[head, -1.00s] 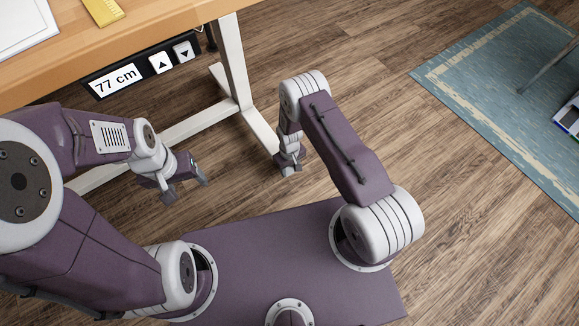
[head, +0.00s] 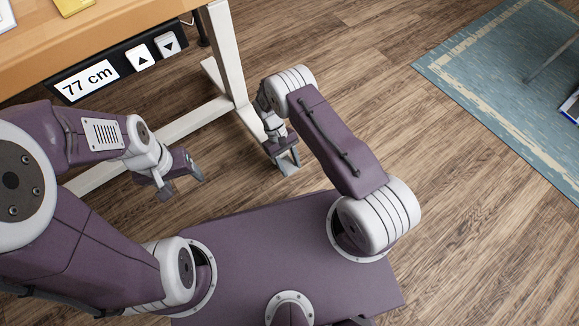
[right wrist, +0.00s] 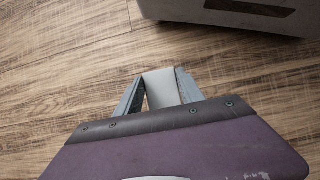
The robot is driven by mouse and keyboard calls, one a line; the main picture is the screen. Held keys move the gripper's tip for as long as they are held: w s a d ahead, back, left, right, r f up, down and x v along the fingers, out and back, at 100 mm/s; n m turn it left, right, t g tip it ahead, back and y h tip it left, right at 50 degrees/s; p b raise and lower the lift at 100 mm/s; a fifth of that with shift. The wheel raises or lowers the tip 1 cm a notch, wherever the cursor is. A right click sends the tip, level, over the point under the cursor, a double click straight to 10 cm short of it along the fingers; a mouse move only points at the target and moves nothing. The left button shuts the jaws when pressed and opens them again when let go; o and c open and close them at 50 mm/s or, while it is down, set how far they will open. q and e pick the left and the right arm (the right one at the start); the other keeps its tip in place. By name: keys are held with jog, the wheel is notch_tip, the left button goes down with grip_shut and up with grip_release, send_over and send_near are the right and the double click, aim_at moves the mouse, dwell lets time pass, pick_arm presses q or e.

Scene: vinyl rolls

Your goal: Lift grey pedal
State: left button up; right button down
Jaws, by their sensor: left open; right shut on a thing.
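My right gripper (head: 285,160) reaches down near the floor, to the right of the desk leg. In the right wrist view its two fingers (right wrist: 160,90) are closed on a flat light grey piece (right wrist: 161,86), which looks like the grey pedal. In the head view the grey pedal (head: 288,163) is a small patch between the fingers, partly hidden by them. Wooden floor shows around it in the wrist view; I cannot tell its exact height above the floor. My left gripper (head: 181,184) is open and empty, above the floor in front of the desk.
A wooden desk (head: 110,30) with a white leg (head: 228,55) and a 77 cm control panel (head: 110,70) stands at the upper left. A blue rug (head: 490,90) lies at the right. A grey box-like thing (right wrist: 175,10) tops the wrist view. Floor between desk and rug is clear.

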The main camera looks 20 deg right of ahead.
aim_at(283, 159)
dwell(0.3)
jog(key=c, duration=0.7)
grip_release()
jog(key=shift+r, duration=0.1)
jog(key=p+v, duration=0.4)
jog(key=v, duration=0.4)
jog(key=shift+w+a+r+p, duration=0.15)
jog(key=shift+w+r+p, duration=0.15)
jog(key=shift+w+r, duration=0.05)
